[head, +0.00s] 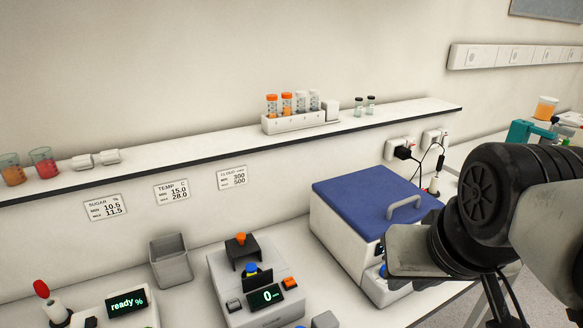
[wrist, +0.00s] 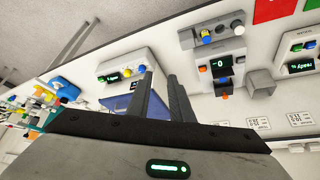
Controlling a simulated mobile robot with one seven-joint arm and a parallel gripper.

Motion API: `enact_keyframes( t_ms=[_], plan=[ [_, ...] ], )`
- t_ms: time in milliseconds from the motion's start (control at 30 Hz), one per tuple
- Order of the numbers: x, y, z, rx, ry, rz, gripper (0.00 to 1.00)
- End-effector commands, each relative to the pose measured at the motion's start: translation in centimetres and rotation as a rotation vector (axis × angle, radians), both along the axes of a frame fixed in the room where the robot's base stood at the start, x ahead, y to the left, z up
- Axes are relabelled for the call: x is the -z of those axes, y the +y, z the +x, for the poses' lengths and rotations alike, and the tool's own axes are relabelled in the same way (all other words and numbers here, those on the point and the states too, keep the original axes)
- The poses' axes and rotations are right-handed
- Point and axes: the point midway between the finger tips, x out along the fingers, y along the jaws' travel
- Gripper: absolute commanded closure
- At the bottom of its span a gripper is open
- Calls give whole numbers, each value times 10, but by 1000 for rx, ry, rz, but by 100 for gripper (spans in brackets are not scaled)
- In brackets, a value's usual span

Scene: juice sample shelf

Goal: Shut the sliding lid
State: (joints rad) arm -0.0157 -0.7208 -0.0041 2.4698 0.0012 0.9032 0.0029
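A white meter (head: 262,312) stands on the bench at lower middle, with a display reading 0. On it are a dark upright hood (head: 231,257), an orange cap (head: 240,238), a blue cap (head: 251,268) and an orange button (head: 290,283). The meter also shows at upper right in the wrist view (wrist: 212,41). I cannot tell which dark part is the sliding lid. A white box with a flat blue lid (head: 365,190) and pale handle (head: 404,208) stands to its right. My gripper (wrist: 160,75) is open and empty, apart from both; its fingertips are unclear in the head view.
A wall shelf (head: 200,141) runs above the bench, bearing a tube rack (head: 294,122), vials and beakers. A grey bin (head: 171,262) stands left of the meter. A display unit (head: 127,308) is at lower left. Bench between meter and blue-lidded box is clear.

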Motion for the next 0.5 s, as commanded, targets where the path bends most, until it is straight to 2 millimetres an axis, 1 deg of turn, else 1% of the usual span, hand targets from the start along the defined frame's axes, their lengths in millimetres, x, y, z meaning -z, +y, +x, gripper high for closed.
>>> enact_keyframes(
  t_ms=[33, 67, 100, 167, 200, 267, 300, 367, 400, 467, 500],
  plan=[
    [-4, 5, 11, -15, 7, 6, 89],
    [-8, 9, 20, -24, 11, 11, 94],
    [-13, 15, 34, -40, 20, 18, 100],
    [-21, 29, 60, -68, 32, 29, 100],
    [-26, 40, 79, -88, 41, 36, 100],
    [-31, 58, 110, -114, 55, 43, 100],
    [-32, 72, 130, -134, 65, 46, 100],
    [-31, 95, 159, -161, 79, 46, 100],
    [-29, 111, 178, -180, 86, 45, 100],
    [-22, 139, 205, -208, 97, 41, 100],
    [-16, 159, 222, -227, 105, 37, 100]
  ],
)
